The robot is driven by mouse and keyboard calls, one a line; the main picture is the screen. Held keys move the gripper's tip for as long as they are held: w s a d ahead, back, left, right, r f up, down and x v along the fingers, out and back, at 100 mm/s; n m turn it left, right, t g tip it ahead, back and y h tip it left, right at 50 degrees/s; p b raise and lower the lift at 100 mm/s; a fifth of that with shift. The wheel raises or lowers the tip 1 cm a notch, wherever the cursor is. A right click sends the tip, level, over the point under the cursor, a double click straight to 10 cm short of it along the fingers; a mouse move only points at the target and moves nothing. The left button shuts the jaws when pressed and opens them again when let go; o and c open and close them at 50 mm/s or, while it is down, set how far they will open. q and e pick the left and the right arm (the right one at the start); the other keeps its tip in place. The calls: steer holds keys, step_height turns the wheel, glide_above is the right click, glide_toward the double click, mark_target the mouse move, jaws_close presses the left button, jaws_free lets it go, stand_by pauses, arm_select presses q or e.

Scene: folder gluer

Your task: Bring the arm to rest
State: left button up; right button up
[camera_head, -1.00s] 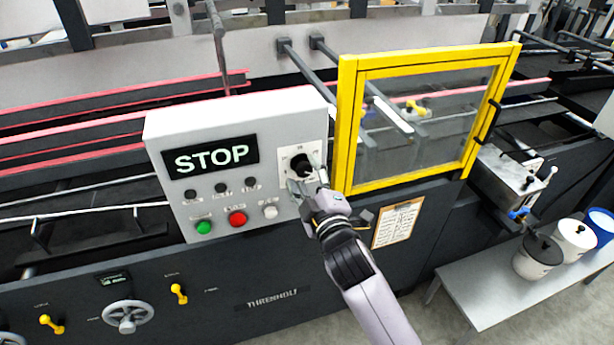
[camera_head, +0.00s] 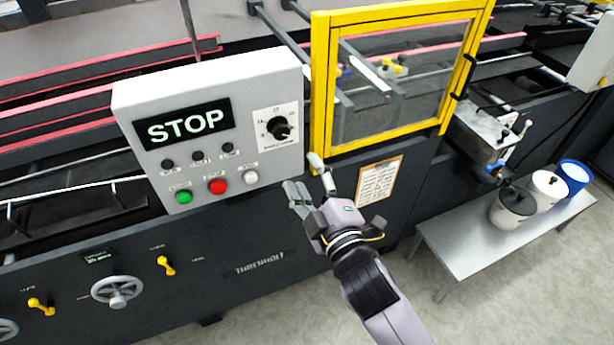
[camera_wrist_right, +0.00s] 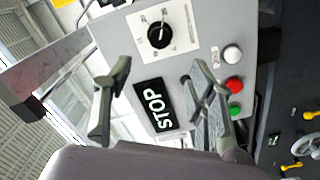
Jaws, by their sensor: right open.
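My right gripper (camera_head: 307,178) is open and empty. It hangs in front of the machine, below and right of the control box (camera_head: 215,115), and apart from it. In the right wrist view its two fingers (camera_wrist_right: 160,95) are spread with the box beyond them. The black rotary knob (camera_head: 281,128) sits on a white plate at the box's right side; the knob also shows in the wrist view (camera_wrist_right: 158,36). The display (camera_head: 183,124) reads STOP. My left gripper is not in view.
The yellow-framed guard door (camera_head: 322,95) stands right of the box, closed. A clipboard (camera_head: 380,181) hangs below it. Green (camera_head: 184,197), red (camera_head: 217,186) and white (camera_head: 251,177) buttons line the box. A grey bench (camera_head: 462,252) with several tubs stands at right. Open floor lies in front.

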stand_by(0.3)
step_height(320, 180, down, 24)
steer(key=d+m+g+h+b, duration=0.1)
steer(key=d+m+g+h, duration=0.15)
steer(key=g, duration=0.25)
steer(key=s+d+f+m+g, duration=0.1)
steer(key=s+d+f, duration=0.15)
steer(key=f, duration=0.65)
steer(key=s+d+f+m+g, duration=0.2)
steer(key=s+f, duration=0.1)
steer(key=f, duration=0.6)
steer(key=s+d+f+m+g+h+b, duration=0.15)
steer(key=s+d+f, duration=0.25)
steer(key=s+f, duration=0.45)
steer(key=s+d+f+m+g+h, duration=0.1)
steer(key=s+d+f+m+g, duration=0.2)
steer(key=s+f, duration=0.55)
steer(key=s+d+f+m+g, duration=0.1)
steer(key=s+f, duration=0.3)
steer(key=s, duration=0.5)
steer(key=s+d+f+m+g, duration=0.2)
steer(key=s+d+f, duration=0.2)
steer(key=s, duration=0.5)
steer(key=shift+s+d+g+h+b, duration=0.15)
steer(key=shift+d+g+h+b, duration=0.2)
steer(key=shift+b, duration=0.1)
